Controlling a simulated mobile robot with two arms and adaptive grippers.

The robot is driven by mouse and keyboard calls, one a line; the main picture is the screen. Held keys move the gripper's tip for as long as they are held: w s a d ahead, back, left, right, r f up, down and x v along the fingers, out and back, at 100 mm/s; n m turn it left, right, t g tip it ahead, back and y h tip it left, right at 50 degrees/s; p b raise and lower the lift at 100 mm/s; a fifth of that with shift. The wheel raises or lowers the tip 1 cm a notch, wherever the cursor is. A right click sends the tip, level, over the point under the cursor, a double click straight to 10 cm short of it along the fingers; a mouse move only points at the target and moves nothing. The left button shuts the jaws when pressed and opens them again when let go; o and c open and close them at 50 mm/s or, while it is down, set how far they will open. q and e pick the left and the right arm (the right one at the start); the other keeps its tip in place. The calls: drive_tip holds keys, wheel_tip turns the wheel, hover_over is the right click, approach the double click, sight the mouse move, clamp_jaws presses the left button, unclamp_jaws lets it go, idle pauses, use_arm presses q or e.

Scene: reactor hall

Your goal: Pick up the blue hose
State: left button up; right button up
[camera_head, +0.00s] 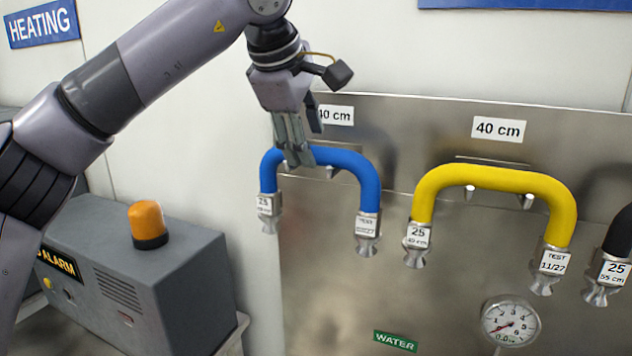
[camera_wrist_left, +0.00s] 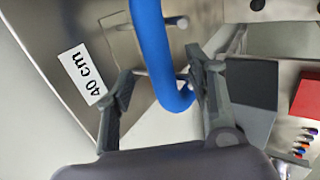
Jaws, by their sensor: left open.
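The blue hose (camera_head: 345,158) hangs in an upside-down U on pegs of the steel panel, with metal couplings and white tags at both ends. My left gripper (camera_head: 298,155) is at the top left part of its arch and hides a piece of it. In the left wrist view the blue hose (camera_wrist_left: 152,50) runs down between the two open fingers of my left gripper (camera_wrist_left: 160,92), apart from the left finger and close to the right one. Whether the right finger touches it I cannot tell. My right gripper is not in view.
A yellow hose (camera_head: 495,178) hangs to the right, and part of a black hose (camera_head: 620,232) at the right edge. A pressure gauge (camera_head: 510,322) sits below. A grey alarm box (camera_head: 140,285) with an orange beacon (camera_head: 147,222) stands at lower left.

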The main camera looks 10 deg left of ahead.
sight(314, 148)
use_arm(q)
drive_tip(key=p+x, duration=0.1)
drive_tip(key=x, duration=0.1)
drive_tip(key=p+x, duration=0.1)
drive_tip(key=shift+w+d+f, duration=0.25)
drive_tip(key=shift+w+f, duration=0.3)
drive_tip(key=shift+f, duration=0.2)
drive_tip(key=shift+s+d, duration=0.1)
drive_tip(key=shift+c, duration=1.2)
drive_tip(key=shift+r, duration=0.15)
clamp_jaws()
